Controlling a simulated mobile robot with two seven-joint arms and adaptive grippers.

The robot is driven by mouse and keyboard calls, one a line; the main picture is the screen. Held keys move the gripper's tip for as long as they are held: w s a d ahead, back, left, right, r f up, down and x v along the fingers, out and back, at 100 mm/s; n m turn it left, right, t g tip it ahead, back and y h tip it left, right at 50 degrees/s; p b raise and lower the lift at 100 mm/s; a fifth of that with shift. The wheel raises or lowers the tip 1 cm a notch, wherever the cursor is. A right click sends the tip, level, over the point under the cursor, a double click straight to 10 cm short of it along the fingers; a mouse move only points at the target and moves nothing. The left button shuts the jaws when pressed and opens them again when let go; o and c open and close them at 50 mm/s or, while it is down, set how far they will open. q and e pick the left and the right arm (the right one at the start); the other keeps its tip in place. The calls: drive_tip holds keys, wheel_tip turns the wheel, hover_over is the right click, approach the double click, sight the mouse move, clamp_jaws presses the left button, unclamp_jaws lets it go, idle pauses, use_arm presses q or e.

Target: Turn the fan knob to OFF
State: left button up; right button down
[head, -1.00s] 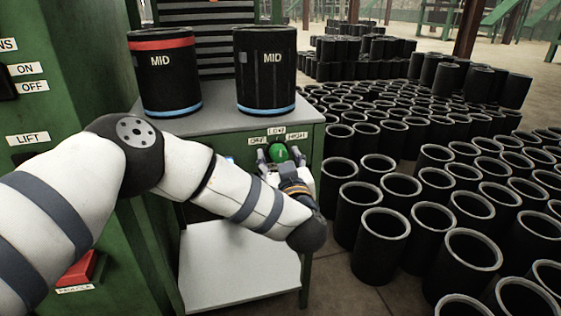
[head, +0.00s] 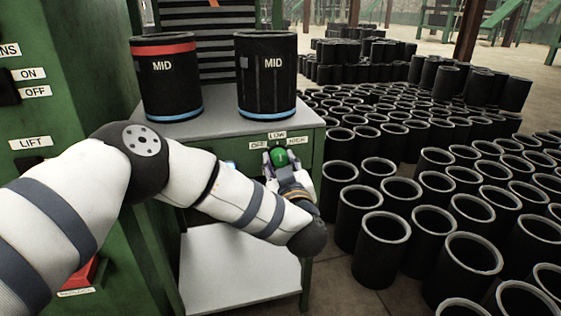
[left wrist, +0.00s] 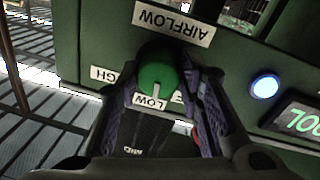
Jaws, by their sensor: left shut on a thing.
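The green fan knob (head: 281,158) is on the front of the grey-topped green cabinet, below the labels OFF (head: 258,145), LOW (head: 277,135) and HIGH (head: 296,141). My left gripper (head: 280,161) is shut on the knob, one finger on each side. In the left wrist view, which looks upside down, the knob (left wrist: 157,70) sits between the fingers and its white mark points at the LOW label (left wrist: 150,98). The HIGH label there is partly covered by a finger. My right gripper is not in view.
Two black sleeves marked MID (head: 166,77) (head: 266,75) stand on the cabinet top. The left wrist view shows an AIRFLOW label (left wrist: 174,22), a lit blue button (left wrist: 265,86) and a green display (left wrist: 303,120). Many black sleeves (head: 386,235) crowd the floor at right.

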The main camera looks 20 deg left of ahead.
use_arm(q)
drive_tip(key=n, duration=0.3)
drive_tip(key=shift+p, duration=0.3)
drive_tip(key=shift+f+n+y, duration=0.1)
drive_tip(key=shift+n+y, duration=0.3)
drive_tip(key=shift+n, duration=1.8)
drive_tip(key=o, duration=1.2)
drive_tip(key=shift+c, duration=0.2)
drive_tip(key=v, duration=1.2)
drive_tip(key=shift+n, duration=0.3)
